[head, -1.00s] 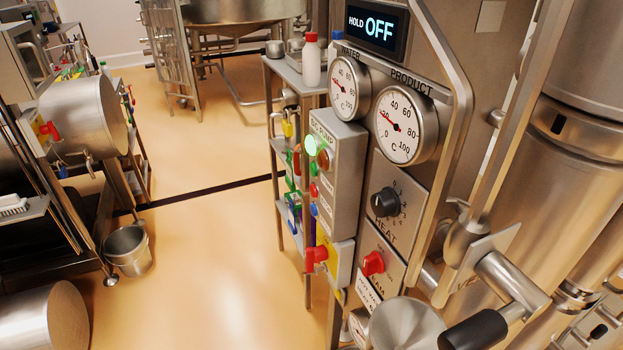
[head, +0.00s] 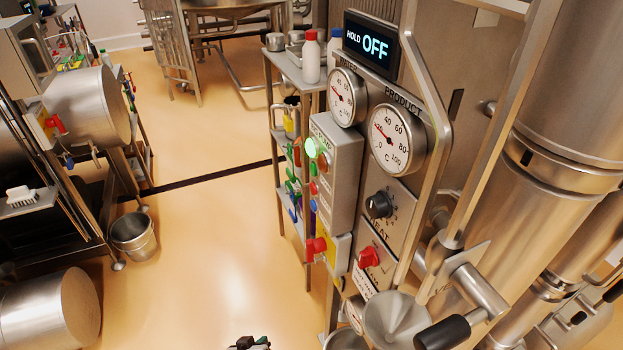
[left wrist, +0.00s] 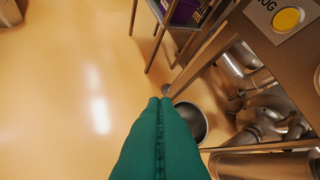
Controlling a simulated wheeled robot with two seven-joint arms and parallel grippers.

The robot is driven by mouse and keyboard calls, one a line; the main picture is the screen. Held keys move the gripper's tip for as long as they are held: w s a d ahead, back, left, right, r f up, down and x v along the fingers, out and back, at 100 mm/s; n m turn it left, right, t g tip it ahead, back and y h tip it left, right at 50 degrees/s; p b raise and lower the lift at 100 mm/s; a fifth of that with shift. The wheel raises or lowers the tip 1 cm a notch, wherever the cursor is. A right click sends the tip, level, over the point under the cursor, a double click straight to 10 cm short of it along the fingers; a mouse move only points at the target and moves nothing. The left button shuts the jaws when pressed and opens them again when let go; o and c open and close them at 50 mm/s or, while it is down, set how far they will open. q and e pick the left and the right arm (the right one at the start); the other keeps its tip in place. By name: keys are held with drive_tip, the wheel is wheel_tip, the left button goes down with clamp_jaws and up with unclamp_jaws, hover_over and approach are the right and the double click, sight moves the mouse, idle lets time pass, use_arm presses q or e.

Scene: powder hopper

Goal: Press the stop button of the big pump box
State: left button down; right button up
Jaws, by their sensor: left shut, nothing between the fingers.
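The pump box (head: 343,170) is a grey metal box on the left side of the control panel in the head view. Its narrow front carries a lit green button (head: 311,147), a dark red button (head: 322,162) beside it, and a smaller red button (head: 313,188) and a blue button (head: 313,206) below. The lettering is too small to tell which is stop. My left gripper (head: 248,344) just shows at the bottom edge, below and left of the box, apart from it. In the left wrist view its green fingers (left wrist: 160,102) are shut and empty. My right gripper is not in view.
A red rotary switch (head: 315,246) on a yellow plate sits below the box. The panel has two gauges (head: 396,138), knobs and a handle (head: 444,333). In the left wrist view a yellow button (left wrist: 287,19) shows upper right. The floor left of the panel is open.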

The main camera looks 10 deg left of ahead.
sight(313, 189)
use_arm(q)
drive_tip(key=w+r+n+t+p, duration=0.1)
drive_tip(key=w+r, duration=0.3)
drive_tip(key=r, duration=0.9)
drive_tip(key=w+r+n+t+h+p, duration=0.1)
drive_tip(key=w+r+t, duration=0.3)
drive_tip(key=r, duration=0.8)
drive_tip(key=w+r+n+t+p, duration=0.2)
drive_tip(key=w+r, duration=0.3)
drive_tip(key=r, duration=0.8)
drive_tip(key=shift+a+r+t+h+p, duration=0.2)
drive_tip(key=shift+r+t+h+p, duration=0.15)
drive_tip(key=shift+t+p, duration=0.2)
drive_tip(key=w+d, duration=0.4)
drive_tip(key=d, duration=0.3)
drive_tip(key=shift+w+d, duration=0.2)
drive_tip(key=shift+w, duration=0.2)
drive_tip(key=shift+w+d, duration=0.1)
drive_tip(key=shift+w+d, duration=0.15)
drive_tip(key=shift+d, duration=0.1)
